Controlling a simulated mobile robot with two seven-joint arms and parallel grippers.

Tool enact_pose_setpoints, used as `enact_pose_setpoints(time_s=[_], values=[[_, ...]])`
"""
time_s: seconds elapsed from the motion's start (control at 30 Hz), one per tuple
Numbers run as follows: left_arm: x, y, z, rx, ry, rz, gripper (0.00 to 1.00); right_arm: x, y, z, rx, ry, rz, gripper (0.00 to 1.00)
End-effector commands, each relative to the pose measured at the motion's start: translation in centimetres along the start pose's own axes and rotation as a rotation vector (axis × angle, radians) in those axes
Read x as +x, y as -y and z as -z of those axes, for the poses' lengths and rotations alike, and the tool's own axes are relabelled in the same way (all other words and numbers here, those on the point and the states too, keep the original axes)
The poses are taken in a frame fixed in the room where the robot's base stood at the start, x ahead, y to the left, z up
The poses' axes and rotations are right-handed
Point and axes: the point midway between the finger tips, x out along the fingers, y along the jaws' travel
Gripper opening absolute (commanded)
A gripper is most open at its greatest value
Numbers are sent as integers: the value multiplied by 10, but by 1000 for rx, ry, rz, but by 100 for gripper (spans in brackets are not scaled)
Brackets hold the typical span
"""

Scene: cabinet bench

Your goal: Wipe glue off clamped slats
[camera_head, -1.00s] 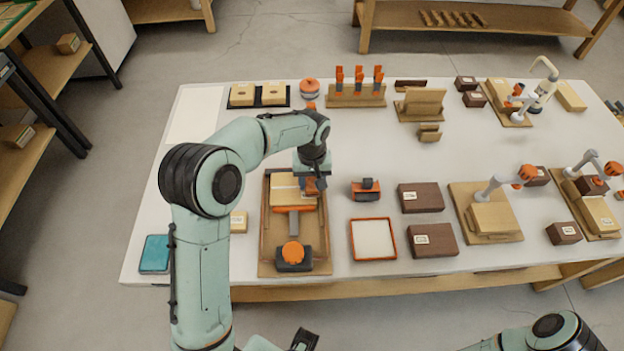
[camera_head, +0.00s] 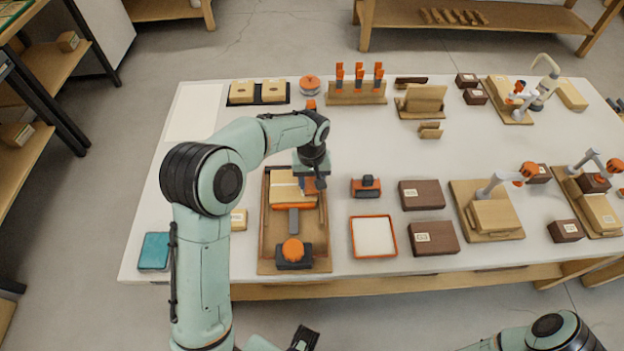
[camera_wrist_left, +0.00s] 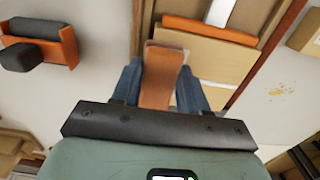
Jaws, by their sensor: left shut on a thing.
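The light wooden slats (camera_head: 284,186) lie in a shallow wooden tray (camera_head: 266,246) under an orange clamp bar (camera_head: 294,206), with a grey rod and an orange knob (camera_head: 292,250) toward the tray's near end. My left gripper (camera_head: 311,184) is over the right side of the slats. In the left wrist view, its blue fingers (camera_wrist_left: 160,88) are shut on an orange-brown block (camera_wrist_left: 160,72). The block overlaps the edge of the slats (camera_wrist_left: 208,58); I cannot tell whether it touches them. I see no clear glue on the slats.
An orange-and-black tool (camera_head: 366,187), an orange-rimmed white tray (camera_head: 373,238) and dark brown boxes (camera_head: 421,195) stand right of the slat tray. A teal pad (camera_head: 155,252) lies at the left. Yellowish spots (camera_wrist_left: 280,89) show on the white surface beside the tray.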

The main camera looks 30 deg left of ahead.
Motion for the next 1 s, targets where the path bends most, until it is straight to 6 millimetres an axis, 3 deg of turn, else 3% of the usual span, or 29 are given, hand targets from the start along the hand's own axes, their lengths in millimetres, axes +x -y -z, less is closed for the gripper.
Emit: enact_pose_setpoints(time_s=[1.0], values=[[0,42,0,-1,0,1,19,8,-4,-2,1,4,-1,43]])
